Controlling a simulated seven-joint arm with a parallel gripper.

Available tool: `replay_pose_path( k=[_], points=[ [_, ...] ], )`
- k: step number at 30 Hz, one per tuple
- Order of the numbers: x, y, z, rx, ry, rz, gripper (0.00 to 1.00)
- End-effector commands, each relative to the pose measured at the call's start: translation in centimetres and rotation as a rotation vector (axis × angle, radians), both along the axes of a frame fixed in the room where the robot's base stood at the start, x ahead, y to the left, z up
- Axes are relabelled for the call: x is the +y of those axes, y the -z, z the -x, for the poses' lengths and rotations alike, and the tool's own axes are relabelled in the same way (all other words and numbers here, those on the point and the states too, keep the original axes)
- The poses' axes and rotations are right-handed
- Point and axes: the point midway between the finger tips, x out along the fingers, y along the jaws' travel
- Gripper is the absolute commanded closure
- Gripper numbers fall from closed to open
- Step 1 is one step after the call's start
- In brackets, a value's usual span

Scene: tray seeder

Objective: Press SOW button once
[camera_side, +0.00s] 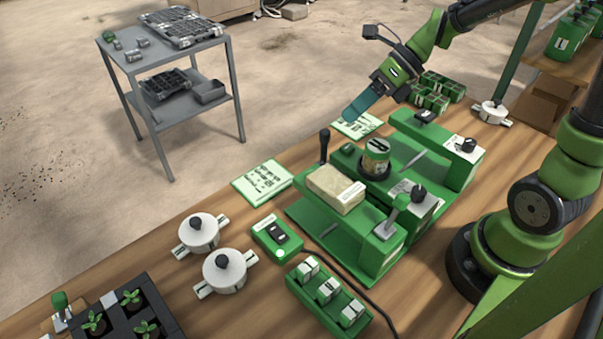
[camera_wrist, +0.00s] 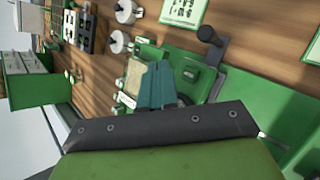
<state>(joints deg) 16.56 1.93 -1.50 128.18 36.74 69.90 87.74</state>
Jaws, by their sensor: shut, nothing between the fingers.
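The tray seeder (camera_side: 335,237) is a green machine on the wooden bench, with a tan block, a round canister, levers and black knobs on it. A small green control box (camera_side: 270,232) with black switches and a pale round spot lies left of it, with a cable. I cannot read its lettering, so I cannot tell which control is SOW. My gripper (camera_side: 350,117), with teal fingers, is shut and empty in the air behind the seeder, apart from the control box. In the wrist view the fingers (camera_wrist: 158,72) are together over the seeder.
Two white lidded pots (camera_side: 199,232) and a green rack (camera_side: 329,300) of white-labelled blocks flank the control box. A printed card (camera_side: 262,182) lies behind it. A black upright lever (camera_side: 324,145) rises at the seeder's back. A seedling tray (camera_side: 120,300) is front left.

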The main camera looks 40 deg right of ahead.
Motion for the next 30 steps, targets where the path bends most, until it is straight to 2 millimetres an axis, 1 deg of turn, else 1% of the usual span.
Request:
replay_pose_path(
  k=[1,6,12,30],
  points=[
    [0.0,0.8,0.1,0.005,0.000,-0.002,1.00],
    [0.0,2.9,0.0,0.004,0.001,-0.001,1.00],
    [0.0,4.2,0.1,0.001,-0.001,0.001,1.00],
    [0.0,4.4,0.0,-0.001,0.000,0.001,1.00]
  ],
)
